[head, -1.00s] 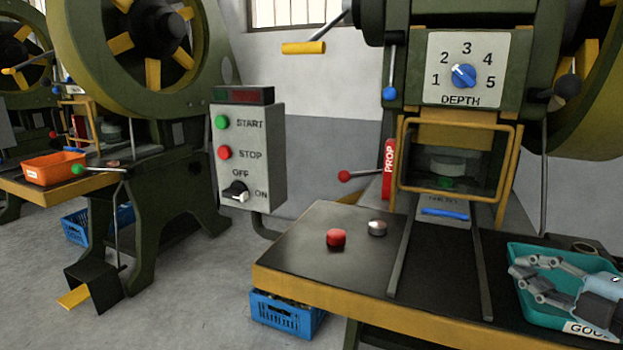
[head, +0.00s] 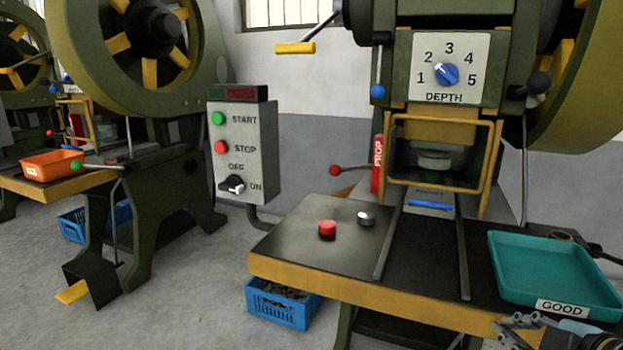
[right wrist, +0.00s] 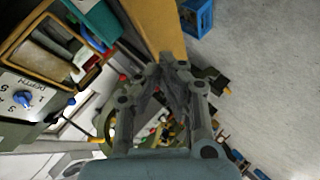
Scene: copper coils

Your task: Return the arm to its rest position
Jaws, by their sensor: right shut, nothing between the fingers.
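My right gripper (head: 508,328) is at the bottom right of the head view, low at the front edge of the press table, in front of the teal tray marked GOOD (head: 510,288). Its arm runs out of the frame at the corner. In the right wrist view the fingers of the right gripper (right wrist: 172,68) are close together with nothing between them. My left gripper is not in view. The teal tray shows no parts inside it.
The press table (head: 300,272) has a yellow front edge and carries a red button (head: 327,228) and a metal button (head: 366,218). A control box (head: 242,150) stands left of it. A blue crate (head: 283,304) sits on the floor below. Open floor lies to the left.

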